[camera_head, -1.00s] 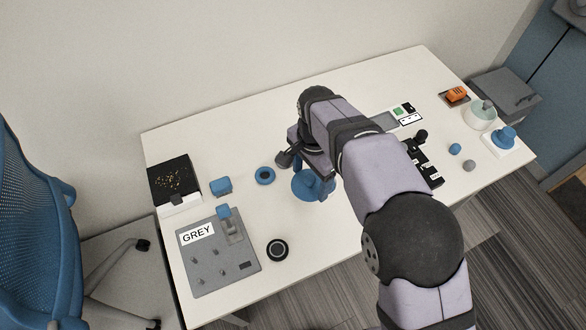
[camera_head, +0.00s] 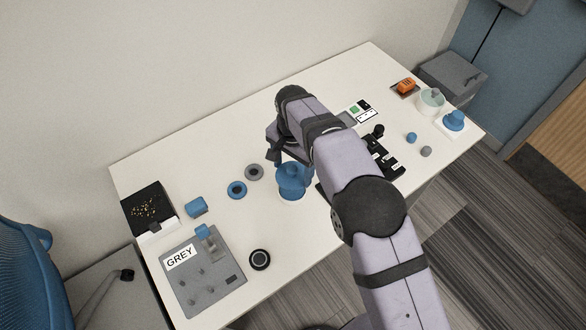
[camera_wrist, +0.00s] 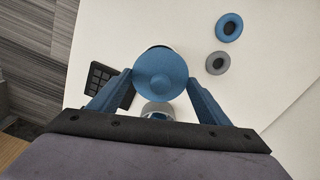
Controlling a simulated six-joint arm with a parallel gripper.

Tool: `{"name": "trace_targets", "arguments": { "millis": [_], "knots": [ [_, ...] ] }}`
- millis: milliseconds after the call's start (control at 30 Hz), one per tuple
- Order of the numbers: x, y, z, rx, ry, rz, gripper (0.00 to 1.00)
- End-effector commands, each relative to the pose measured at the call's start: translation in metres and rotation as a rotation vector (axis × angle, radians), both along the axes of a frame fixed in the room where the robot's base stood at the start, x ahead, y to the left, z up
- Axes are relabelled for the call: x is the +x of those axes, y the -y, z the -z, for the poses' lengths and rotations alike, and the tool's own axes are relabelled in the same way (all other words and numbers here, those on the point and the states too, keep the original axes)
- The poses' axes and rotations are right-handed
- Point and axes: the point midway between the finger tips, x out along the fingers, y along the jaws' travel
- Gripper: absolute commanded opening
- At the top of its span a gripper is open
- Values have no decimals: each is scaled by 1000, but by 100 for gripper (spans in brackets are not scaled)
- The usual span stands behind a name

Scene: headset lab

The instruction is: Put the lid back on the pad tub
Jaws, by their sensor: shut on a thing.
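My gripper (camera_wrist: 160,78) is shut on a round blue lid (camera_wrist: 160,66) with a raised middle, held between its two blue fingers in the wrist view. In the head view the lid (camera_head: 292,182) is at mid-table under my arm, merging with the blue fingers. A pale, shiny rounded thing (camera_wrist: 157,110) shows partly below the lid in the wrist view; I cannot tell whether it is the tub. A pale green tub (camera_head: 430,104) with a grey knobbed thing on it stands at the far right in the head view. Whether the lid touches anything beneath is hidden.
A blue ring pad (camera_head: 237,190) and a grey ring pad (camera_head: 254,172) lie left of my gripper. A grey board marked GREY (camera_head: 204,279), a black box (camera_head: 143,201) and a dark puck (camera_head: 260,260) lie further left. A black tray (camera_head: 382,158) is to the right.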

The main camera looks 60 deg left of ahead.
Motion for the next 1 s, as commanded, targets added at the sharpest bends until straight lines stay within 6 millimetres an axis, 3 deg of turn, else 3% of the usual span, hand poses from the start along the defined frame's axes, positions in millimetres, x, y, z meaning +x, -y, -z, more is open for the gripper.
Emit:
{"name": "trace_targets", "arguments": {
  "millis": [267,1000],
  "knots": [
    [0,0,9,0,0,1,49],
    [0,0,61,1,1,1,49]
  ]
}}
